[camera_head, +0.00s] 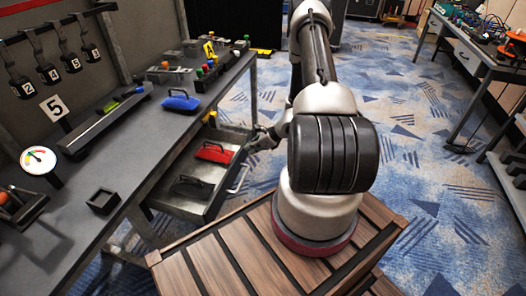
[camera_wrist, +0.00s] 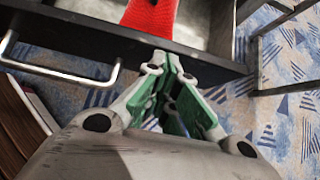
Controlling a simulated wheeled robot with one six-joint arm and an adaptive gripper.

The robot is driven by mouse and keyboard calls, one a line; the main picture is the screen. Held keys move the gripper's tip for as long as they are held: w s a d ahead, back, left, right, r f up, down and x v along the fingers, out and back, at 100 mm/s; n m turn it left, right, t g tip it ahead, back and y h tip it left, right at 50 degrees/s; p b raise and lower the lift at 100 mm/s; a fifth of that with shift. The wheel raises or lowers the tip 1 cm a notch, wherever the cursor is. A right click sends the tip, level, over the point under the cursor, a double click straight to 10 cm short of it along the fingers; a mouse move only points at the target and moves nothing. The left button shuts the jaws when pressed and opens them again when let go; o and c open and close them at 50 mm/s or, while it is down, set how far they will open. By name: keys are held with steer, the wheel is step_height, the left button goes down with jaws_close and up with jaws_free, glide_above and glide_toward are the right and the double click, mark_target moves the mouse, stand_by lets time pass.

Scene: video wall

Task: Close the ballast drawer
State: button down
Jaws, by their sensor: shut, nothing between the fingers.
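The open drawer (camera_head: 228,137) sticks out from under the grey workbench on the left. I cannot tell whether the fingertips touch the drawer.
A metal bench leg (camera_head: 253,92) stands beyond the drawer. Another table (camera_head: 470,60) is at the far right. The carpet between is clear.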

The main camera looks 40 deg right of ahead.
steer(key=w+a, duration=0.4)
steer(key=w, duration=0.1)
steer(key=w+a, duration=0.5)
steer(key=w, duration=0.1)
steer(key=w+a, duration=0.4)
steer(key=w, duration=0.2)
steer(key=shift+w+a, duration=0.2)
steer(key=shift+a, duration=0.1)
steer(key=shift+w+a+r, duration=0.1)
steer(key=shift+w+a, duration=0.05)
steer(key=shift+w, duration=0.15)
